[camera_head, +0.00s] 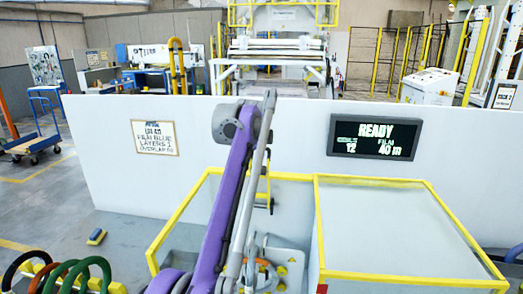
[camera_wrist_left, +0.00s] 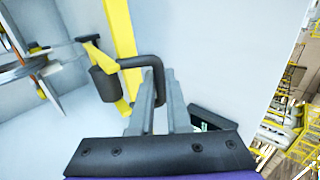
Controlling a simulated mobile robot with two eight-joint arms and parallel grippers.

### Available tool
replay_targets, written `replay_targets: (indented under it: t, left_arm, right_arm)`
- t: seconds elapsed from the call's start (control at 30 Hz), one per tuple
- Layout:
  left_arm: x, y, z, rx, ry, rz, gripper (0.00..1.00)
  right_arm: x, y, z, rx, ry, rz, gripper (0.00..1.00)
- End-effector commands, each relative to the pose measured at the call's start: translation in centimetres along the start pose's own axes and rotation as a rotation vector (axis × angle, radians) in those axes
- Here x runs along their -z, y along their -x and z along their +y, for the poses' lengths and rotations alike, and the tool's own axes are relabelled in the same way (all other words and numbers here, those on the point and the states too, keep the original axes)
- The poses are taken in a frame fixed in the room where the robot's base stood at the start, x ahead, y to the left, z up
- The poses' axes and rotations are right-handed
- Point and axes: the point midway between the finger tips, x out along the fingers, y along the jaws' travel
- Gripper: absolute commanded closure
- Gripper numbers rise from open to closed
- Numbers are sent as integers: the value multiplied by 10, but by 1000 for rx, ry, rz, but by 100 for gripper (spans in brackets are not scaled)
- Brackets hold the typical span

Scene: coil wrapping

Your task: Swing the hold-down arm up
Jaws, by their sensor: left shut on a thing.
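In the left wrist view, my left gripper (camera_wrist_left: 162,78) is shut on a dark bent handle (camera_wrist_left: 136,61), which passes between its two grey fingers. The handle meets a yellow bar (camera_wrist_left: 121,35) that appears to be the hold-down arm. A thinner yellow piece (camera_wrist_left: 96,50) and a dark cylinder (camera_wrist_left: 104,84) are beside the bar. In the head view, my purple left arm reaches over the enclosure, and its gripper is hidden. A small part of the yellow and dark hardware (camera_head: 268,202) shows beside my arm. My right gripper is not in view.
A yellow-framed enclosure (camera_head: 400,275) surrounds the machine, with a white wall (camera_head: 300,140) behind it. A display (camera_head: 376,137) reads READY. Several coloured coils (camera_head: 85,270) stand on a rack at the lower left. Grey machine parts (camera_wrist_left: 45,72) lie left of the handle.

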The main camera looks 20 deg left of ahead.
Motion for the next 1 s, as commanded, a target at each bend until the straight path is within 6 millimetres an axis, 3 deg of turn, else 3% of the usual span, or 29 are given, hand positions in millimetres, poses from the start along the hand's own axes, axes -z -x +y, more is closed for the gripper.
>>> replay_targets:
  t: [0.43, 0.47, 0.6, 1.0]
  left_arm:
    - [0, 0, -1, -4, 1, 0, 100]
    - [0, 0, -1, -4, 1, 0, 82]
    - [0, 0, 0, -4, 1, 0, 57]
    - [0, 7, 0, -5, 0, 0, 55]
  right_arm:
    - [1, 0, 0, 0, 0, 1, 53]
    - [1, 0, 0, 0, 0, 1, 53]
    - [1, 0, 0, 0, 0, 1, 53]
    - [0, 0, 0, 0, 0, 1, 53]
